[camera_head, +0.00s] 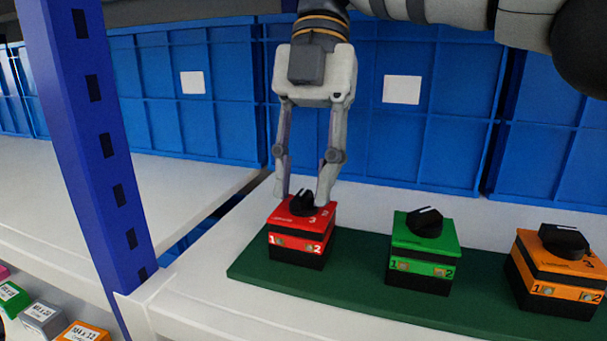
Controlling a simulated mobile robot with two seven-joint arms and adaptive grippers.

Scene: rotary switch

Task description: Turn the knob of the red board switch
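The red board switch (302,236) is a red and black box with a black rotary knob (302,204) on top. It stands at the left end of the dark green board (350,285). My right gripper (304,195) points down over it. Its two fingers are apart, one on each side of the knob, with the tips close to the red top face. A gap seems to show between the fingers and the knob, so I see no firm grip. My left gripper is not in view.
A green switch (423,250) and an orange switch (556,272) stand to the right on the same board. A blue rack post (95,150) rises at the left. Blue crates (440,130) stand behind. Small labelled boxes (42,318) sit at the lower left.

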